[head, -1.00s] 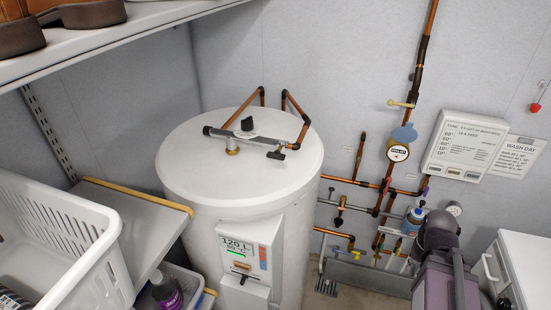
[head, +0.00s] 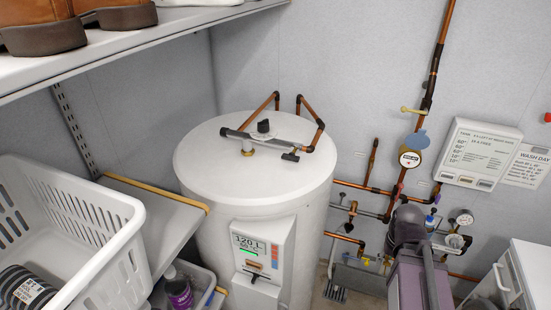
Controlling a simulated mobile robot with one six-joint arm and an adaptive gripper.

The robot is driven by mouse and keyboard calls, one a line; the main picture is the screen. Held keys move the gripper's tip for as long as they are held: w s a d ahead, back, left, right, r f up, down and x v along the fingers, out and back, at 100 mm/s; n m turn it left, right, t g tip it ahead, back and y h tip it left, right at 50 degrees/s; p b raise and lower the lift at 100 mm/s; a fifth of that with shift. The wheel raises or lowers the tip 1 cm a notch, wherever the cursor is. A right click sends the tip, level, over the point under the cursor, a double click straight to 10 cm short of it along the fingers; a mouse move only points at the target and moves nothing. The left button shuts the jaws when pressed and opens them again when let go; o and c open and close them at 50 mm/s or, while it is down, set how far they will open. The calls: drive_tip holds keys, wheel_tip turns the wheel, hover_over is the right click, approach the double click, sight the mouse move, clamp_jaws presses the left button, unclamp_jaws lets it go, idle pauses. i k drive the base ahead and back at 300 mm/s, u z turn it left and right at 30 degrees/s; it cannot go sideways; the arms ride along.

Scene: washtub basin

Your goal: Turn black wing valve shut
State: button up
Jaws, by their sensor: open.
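A black wing-shaped handle (head: 290,156) sits on a short branch of the grey pipe (head: 282,139) across the top of the white tank (head: 205,160). A black knob (head: 263,126) stands upright behind that pipe. Another small dark fitting (head: 352,208) is on the wall pipework. I cannot tell for sure which of these is the task's wing valve, nor whether it is open or shut. My purple-grey arm (head: 418,265) rises at the lower right, in front of the wall pipes. My gripper is not in view.
A white basket (head: 105,240) on a shelf fills the lower left. A shelf with brown shoes (head: 40,28) overhangs the upper left. Copper pipes (head: 432,80), a round meter (head: 410,159) and a gauge (head: 461,217) line the wall. A white cabinet (head: 525,270) stands at right.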

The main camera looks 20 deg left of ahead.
sight(291, 157)
drive_tip(key=u, duration=0.5)
drive_tip(key=k, duration=1.2)
drive_tip(key=z, duration=0.5)
drive_tip(key=i, duration=1)
